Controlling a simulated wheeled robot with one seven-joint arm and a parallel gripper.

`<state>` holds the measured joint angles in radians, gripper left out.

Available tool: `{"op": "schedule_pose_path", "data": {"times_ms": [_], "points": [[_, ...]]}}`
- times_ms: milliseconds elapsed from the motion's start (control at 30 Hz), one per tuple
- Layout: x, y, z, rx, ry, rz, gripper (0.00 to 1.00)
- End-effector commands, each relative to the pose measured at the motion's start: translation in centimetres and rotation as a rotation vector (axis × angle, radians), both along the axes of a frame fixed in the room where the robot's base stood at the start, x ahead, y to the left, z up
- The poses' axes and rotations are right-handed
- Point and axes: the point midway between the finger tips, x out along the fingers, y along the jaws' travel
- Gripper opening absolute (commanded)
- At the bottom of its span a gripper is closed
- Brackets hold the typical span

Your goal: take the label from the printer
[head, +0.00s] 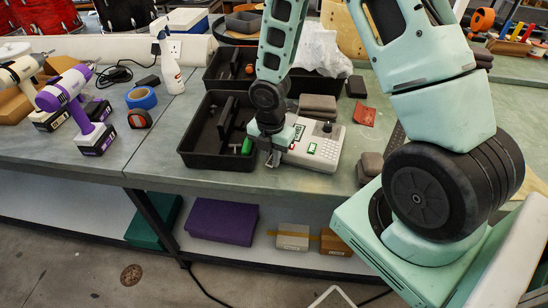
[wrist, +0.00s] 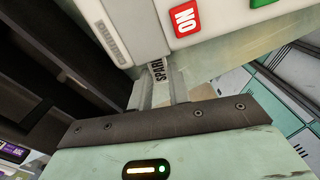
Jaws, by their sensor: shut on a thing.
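The label printer (head: 325,152) is a pale box with a keypad and a small green patch, standing near the front of the bench. Its pale casing (wrist: 120,18) fills the top of the wrist view, with a red key marked "NO". A white label (wrist: 157,69) with black letters reading "SPAR" sits at the printer's lower edge, between my fingers. My gripper (head: 273,160) is at the printer's left front edge; in the wrist view its two fingers (wrist: 160,90) are shut on the label. I cannot tell whether the label is still attached. The label is not distinguishable in the head view.
A black divided tray (head: 188,145) with a green item stands just left of my gripper. Grey blocks (head: 318,104) lie behind the printer, and a red card (head: 364,115) lies to its right. A purple drill (head: 75,105), tape measure and spray bottle (head: 169,65) stand further left.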

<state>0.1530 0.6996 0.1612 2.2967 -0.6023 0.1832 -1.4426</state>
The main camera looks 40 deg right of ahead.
Motion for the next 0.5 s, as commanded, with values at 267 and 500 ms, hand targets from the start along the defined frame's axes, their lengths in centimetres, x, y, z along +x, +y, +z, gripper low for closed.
{"op": "schedule_pose_path", "data": {"times_ms": [267,500], "points": [[-0.26,0.5,-0.02,0.0,0.0,0.002,0.11],[-0.46,0.9,-0.02,0.0,0.001,0.001,0.11]]}}
